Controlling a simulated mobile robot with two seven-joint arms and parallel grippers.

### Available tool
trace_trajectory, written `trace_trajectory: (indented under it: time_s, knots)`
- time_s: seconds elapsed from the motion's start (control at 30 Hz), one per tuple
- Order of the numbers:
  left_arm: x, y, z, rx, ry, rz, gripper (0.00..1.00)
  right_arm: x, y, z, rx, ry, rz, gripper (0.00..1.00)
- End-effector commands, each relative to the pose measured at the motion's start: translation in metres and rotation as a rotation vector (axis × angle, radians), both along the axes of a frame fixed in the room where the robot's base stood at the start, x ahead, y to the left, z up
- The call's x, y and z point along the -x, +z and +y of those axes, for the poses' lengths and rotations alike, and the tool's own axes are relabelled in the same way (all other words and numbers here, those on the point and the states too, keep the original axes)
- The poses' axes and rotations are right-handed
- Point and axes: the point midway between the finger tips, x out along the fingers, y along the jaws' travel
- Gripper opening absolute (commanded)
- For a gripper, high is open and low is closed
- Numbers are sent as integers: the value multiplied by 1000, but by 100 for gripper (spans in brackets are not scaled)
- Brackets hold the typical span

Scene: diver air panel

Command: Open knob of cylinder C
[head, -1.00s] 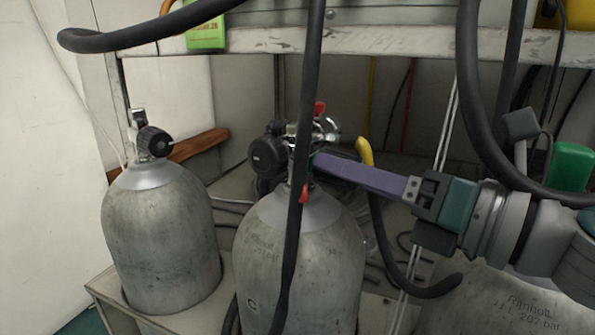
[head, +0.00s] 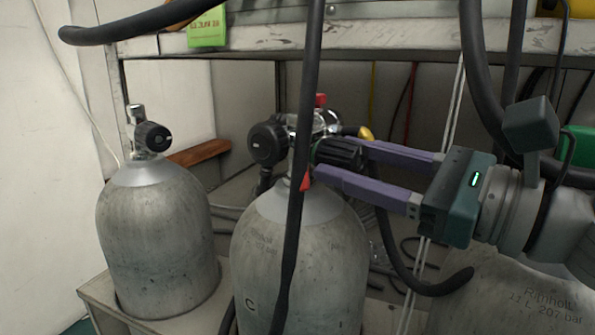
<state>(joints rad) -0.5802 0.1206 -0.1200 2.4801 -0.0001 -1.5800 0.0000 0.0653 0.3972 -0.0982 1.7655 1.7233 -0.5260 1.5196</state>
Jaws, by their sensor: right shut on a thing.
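Cylinder C (head: 262,262) is a grey tank with a letter C low on its front, standing upright in the middle. Its valve has a round black part (head: 267,143) on the left and a ribbed black knob (head: 338,153) on the right. My right gripper (head: 338,160) comes in from the right, its two purple fingers on either side of the knob and shut on it. A black hose hangs in front of the valve and hides part of it. My left gripper is not in view.
Another grey cylinder (head: 158,240) with a black knob stands at the left. A third cylinder (head: 520,300) shows at the lower right. A shelf (head: 400,45) runs above the valves. A thick black hose (head: 480,100) hangs close to my right gripper.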

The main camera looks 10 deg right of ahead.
Motion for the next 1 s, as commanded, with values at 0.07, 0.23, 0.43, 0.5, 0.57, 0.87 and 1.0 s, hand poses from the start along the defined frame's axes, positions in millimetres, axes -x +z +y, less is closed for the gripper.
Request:
trace_trajectory:
  time_s: [0.07, 0.23, 0.43, 0.5, 0.57, 0.87, 1.0]
  knots:
    - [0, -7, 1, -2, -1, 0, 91, 0, -2, -1, 55, -1, -50, 0]
    - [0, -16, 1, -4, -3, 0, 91, -1, -2, -1, 180, -2, -153, 0]
    - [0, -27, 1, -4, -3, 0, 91, -1, -2, -1, 327, -2, -276, 0]
    - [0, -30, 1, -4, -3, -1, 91, -1, -2, -1, 377, -2, -318, 0]
    - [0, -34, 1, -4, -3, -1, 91, -1, -2, -1, 420, -1, -355, 0]
    - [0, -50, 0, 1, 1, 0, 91, -1, -2, -2, 640, -3, -538, 0]
    - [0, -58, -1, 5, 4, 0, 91, -1, -2, -2, 741, -2, -623, 0]
